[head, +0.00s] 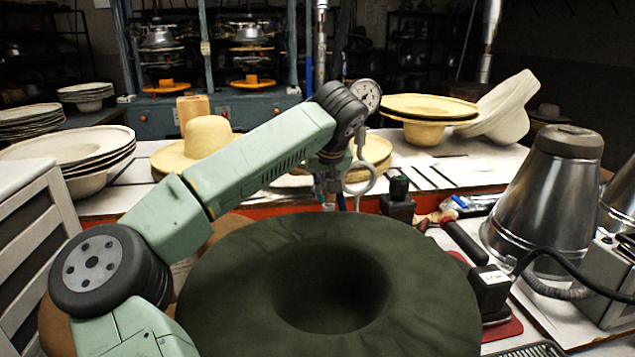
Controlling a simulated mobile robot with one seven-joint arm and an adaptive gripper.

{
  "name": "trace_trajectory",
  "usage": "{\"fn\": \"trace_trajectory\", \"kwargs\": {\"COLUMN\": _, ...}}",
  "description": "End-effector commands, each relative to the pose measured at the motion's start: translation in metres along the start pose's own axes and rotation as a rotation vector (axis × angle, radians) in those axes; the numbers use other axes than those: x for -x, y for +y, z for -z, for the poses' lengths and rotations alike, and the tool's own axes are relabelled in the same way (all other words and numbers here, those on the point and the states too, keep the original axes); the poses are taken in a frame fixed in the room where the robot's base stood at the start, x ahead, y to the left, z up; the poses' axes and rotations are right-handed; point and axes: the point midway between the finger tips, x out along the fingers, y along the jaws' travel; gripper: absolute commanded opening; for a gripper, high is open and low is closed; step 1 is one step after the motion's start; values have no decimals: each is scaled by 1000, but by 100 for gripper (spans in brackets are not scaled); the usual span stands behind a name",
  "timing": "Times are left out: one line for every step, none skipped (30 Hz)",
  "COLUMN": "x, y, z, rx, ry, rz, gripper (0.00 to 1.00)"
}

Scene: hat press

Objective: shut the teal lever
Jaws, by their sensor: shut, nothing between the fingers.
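I cannot make out a teal lever for certain. A metal pipe (320,45) comes down from the top, with a round dial gauge (366,96) and a grey ring-shaped fitting (361,181) near its lower part. My pale green arm rises from the lower left and ends in a dark joint in front of these fittings. It hides part of them. My gripper's fingers do not show; they seem to be behind the joint, so I cannot see whether they touch anything.
A large dark green hat (225,290) fills the lower middle. Straw hats (207,138) and stacked hats (80,150) stand on the white table behind. A metal cone-shaped vessel (545,195), a cable and tools crowd the right side. A blue-grey press frame stands at the back.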

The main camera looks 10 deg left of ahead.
Motion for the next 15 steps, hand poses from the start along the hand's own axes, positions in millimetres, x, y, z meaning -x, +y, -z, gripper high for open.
{"fn": "trace_trajectory", "kwargs": {"x": -3, "y": 1, "z": -3, "rx": -2, "ry": -1, "rz": 1, "gripper": 0}}
{"fn": "trace_trajectory", "kwargs": {"x": -3, "y": 1, "z": -4, "rx": -2, "ry": -2, "rz": 2, "gripper": 0}}
{"fn": "trace_trajectory", "kwargs": {"x": -4, "y": 1, "z": -6, "rx": -2, "ry": -2, "rz": 2, "gripper": 0}}
{"fn": "trace_trajectory", "kwargs": {"x": -4, "y": 1, "z": -7, "rx": -2, "ry": -3, "rz": 1, "gripper": 0}}
{"fn": "trace_trajectory", "kwargs": {"x": -4, "y": 1, "z": -8, "rx": -2, "ry": -4, "rz": 1, "gripper": 0}}
{"fn": "trace_trajectory", "kwargs": {"x": -5, "y": 1, "z": -10, "rx": -2, "ry": -4, "rz": 0, "gripper": 0}}
{"fn": "trace_trajectory", "kwargs": {"x": -5, "y": 1, "z": -11, "rx": -2, "ry": -4, "rz": 0, "gripper": 0}}
{"fn": "trace_trajectory", "kwargs": {"x": -5, "y": 2, "z": -12, "rx": -3, "ry": -4, "rz": -1, "gripper": 0}}
{"fn": "trace_trajectory", "kwargs": {"x": -5, "y": 2, "z": -13, "rx": -3, "ry": -4, "rz": -1, "gripper": 0}}
{"fn": "trace_trajectory", "kwargs": {"x": -5, "y": 2, "z": -13, "rx": -3, "ry": -4, "rz": -1, "gripper": 0}}
{"fn": "trace_trajectory", "kwargs": {"x": -5, "y": 2, "z": -14, "rx": -3, "ry": -4, "rz": -1, "gripper": 0}}
{"fn": "trace_trajectory", "kwargs": {"x": -5, "y": 2, "z": -14, "rx": -2, "ry": -4, "rz": -1, "gripper": 0}}
{"fn": "trace_trajectory", "kwargs": {"x": -6, "y": 2, "z": -14, "rx": -2, "ry": -4, "rz": -1, "gripper": 0}}
{"fn": "trace_trajectory", "kwargs": {"x": -6, "y": 2, "z": -15, "rx": -2, "ry": -4, "rz": -1, "gripper": 0}}
{"fn": "trace_trajectory", "kwargs": {"x": -6, "y": 2, "z": -15, "rx": -2, "ry": -4, "rz": -1, "gripper": 0}}
